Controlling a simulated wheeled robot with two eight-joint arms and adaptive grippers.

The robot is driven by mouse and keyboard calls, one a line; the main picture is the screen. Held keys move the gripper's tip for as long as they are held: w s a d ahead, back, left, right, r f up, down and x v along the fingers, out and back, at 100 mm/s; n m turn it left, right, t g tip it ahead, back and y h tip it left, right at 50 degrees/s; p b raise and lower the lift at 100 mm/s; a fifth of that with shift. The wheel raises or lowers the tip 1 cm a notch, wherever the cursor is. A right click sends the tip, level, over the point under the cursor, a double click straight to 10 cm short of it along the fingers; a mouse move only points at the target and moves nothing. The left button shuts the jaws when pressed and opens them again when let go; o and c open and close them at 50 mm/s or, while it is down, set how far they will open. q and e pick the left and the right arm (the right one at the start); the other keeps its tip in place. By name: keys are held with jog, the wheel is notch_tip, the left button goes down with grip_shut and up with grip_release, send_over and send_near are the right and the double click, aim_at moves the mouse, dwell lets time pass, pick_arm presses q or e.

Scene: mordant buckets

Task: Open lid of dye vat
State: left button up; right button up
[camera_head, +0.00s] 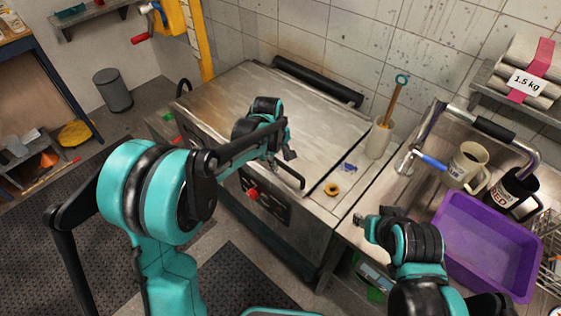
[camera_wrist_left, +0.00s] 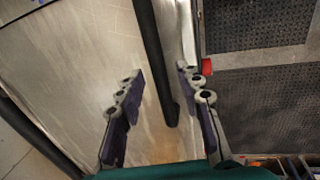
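The dye vat (camera_head: 300,232) is a steel box with a flat, stained metal lid (camera_head: 225,92), which lies shut. A black bar handle (camera_head: 291,177) sits at the lid's front edge; it also shows in the left wrist view (camera_wrist_left: 155,60). My left gripper (camera_head: 284,154) is over the lid's front edge, close to the handle. In the left wrist view its fingers (camera_wrist_left: 160,80) are spread, with the bar appearing between them; contact is not visible. My right gripper (camera_head: 366,224) is by the sink counter's front edge; its finger opening is unclear.
A red knob (camera_head: 253,194) is on the vat's front. A purple tub (camera_head: 480,240) and mugs (camera_head: 466,164) are at the sink. A black bar (camera_head: 318,82) runs behind the lid.

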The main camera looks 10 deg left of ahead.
pick_arm(q)
grip_shut()
jog(key=shift+r, duration=0.1)
jog(key=w+d+r+p, duration=0.2)
jog(key=r+p, duration=0.3)
jog(key=r, duration=0.3)
jog(key=w+d+r+p, duration=0.2)
jog(key=w+r+p, duration=0.2)
jog(key=r+p, duration=0.2)
jog(key=w+d+r+g+p, duration=0.1)
jog(key=w+d+r+p, duration=0.2)
jog(key=r, duration=0.7)
jog(key=shift+w+r+y+p, duration=0.25)
jog(key=shift+r+y+p, duration=0.05)
jog(key=shift+p, duration=0.85)
jog(key=shift+d, duration=0.1)
